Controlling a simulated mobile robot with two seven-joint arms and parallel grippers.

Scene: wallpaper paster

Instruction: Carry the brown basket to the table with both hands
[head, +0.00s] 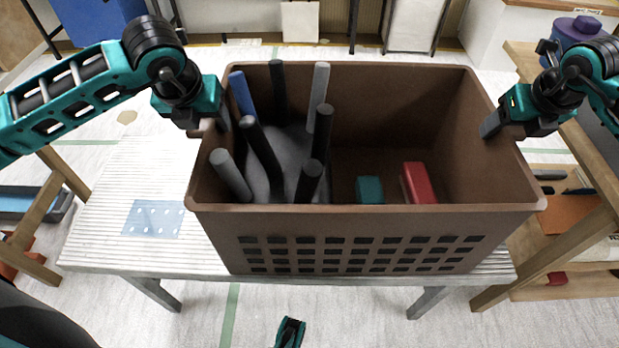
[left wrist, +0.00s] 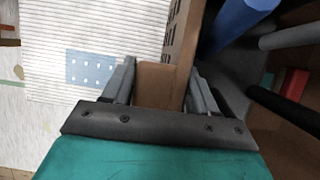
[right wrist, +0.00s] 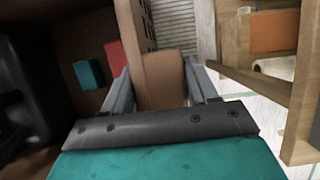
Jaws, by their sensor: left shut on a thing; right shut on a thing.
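The brown basket (head: 350,235) is upright over the ribbed light-grey table (head: 110,225), toward its right part; I cannot tell whether its bottom touches the top. It holds several black, grey and blue rods, a teal block (head: 369,190) and a red block (head: 419,183). My left gripper (head: 217,122) is shut on the basket's left wall, which shows between its fingers in the left wrist view (left wrist: 158,85). My right gripper (head: 492,125) is shut on the right wall, which shows between its fingers in the right wrist view (right wrist: 163,85).
A blue patterned sheet (head: 153,218) lies on the bare left part of the table. A wooden shelf (head: 585,235) with several items stands close on the right. A wooden frame (head: 45,205) stands at the left. Open floor shows in front.

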